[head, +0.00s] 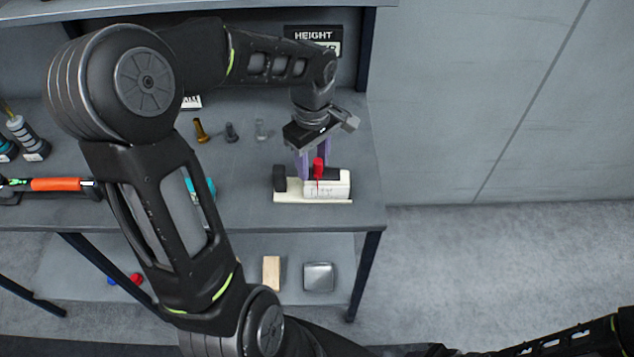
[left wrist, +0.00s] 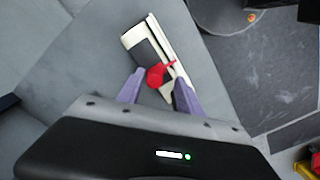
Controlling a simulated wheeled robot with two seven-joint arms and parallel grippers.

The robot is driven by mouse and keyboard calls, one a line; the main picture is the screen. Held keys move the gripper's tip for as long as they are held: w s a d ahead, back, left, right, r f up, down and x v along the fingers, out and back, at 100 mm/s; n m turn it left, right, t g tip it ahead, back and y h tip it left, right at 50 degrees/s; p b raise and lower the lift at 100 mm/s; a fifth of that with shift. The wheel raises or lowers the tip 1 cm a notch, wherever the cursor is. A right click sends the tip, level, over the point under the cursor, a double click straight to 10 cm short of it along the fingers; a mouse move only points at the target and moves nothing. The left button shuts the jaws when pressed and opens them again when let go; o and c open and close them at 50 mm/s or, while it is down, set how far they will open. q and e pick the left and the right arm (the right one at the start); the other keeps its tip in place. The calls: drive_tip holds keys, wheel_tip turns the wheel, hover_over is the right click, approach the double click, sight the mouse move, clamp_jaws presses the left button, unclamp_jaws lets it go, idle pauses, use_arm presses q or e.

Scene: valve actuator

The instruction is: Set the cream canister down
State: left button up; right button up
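A cream, canister-like body (head: 328,188) with faint markings lies on a pale base plate (head: 285,197) near the table's front right edge. A red handle (head: 318,168) stands up from it, and a dark block sits at its left end. My left gripper (head: 315,160) points down just above and behind it. In the left wrist view, the purple fingers (left wrist: 160,92) are apart, with the red handle (left wrist: 156,76) in the gap between them. The right finger covers part of the cream body (left wrist: 168,88). No firm grip shows. My right gripper is not in view.
Several small bolt-like parts (head: 201,131) stand behind and left on the grey table (head: 240,205). An orange-handled tool (head: 57,184) lies at far left. A lower shelf holds a wooden block (head: 271,273) and a grey box (head: 318,277). A HEIGHT sign (head: 313,36) is at the back.

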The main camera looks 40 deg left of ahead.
use_arm(q)
clamp_jaws()
idle(1.2)
